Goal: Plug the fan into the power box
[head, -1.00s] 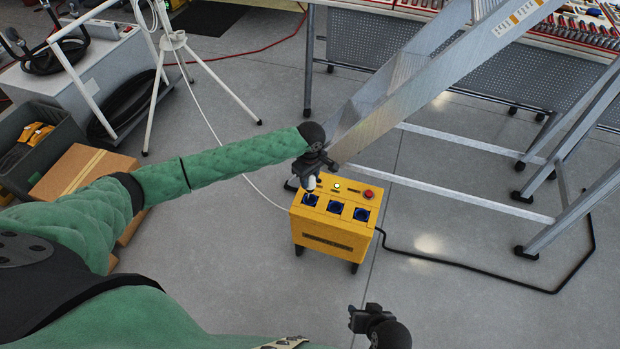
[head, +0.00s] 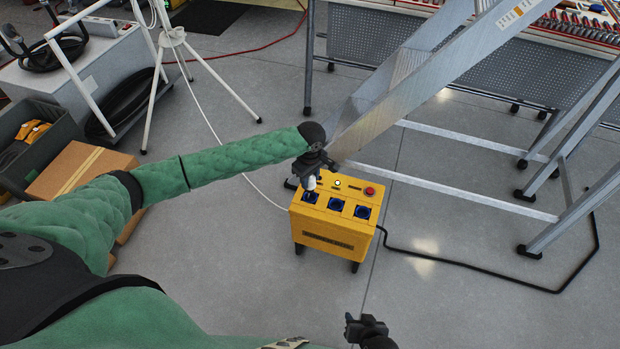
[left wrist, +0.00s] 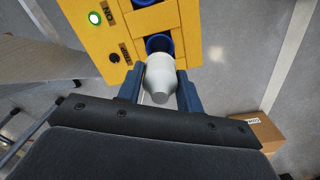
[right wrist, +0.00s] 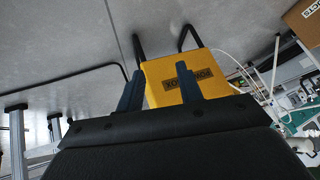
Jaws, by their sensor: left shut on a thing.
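The yellow power box (head: 335,225) stands on the floor with a row of blue sockets on top, a lit green light and a red button. My left gripper (head: 311,182) is over its left socket, shut on the white plug (left wrist: 161,74). In the left wrist view the plug's front end meets or overlaps a blue socket (left wrist: 160,43); how deep it sits is hidden. The fan's white tripod stand (head: 172,45) is at the upper left, its head out of view. A white cord (head: 236,155) runs towards the box. My right gripper (right wrist: 160,88) is open and empty.
A leaning metal ladder (head: 420,75) rises just behind the box. A black cable (head: 470,268) leaves the box to the right across the floor. A cardboard box (head: 80,170) and a dark crate (head: 30,140) are at left. The floor in front is clear.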

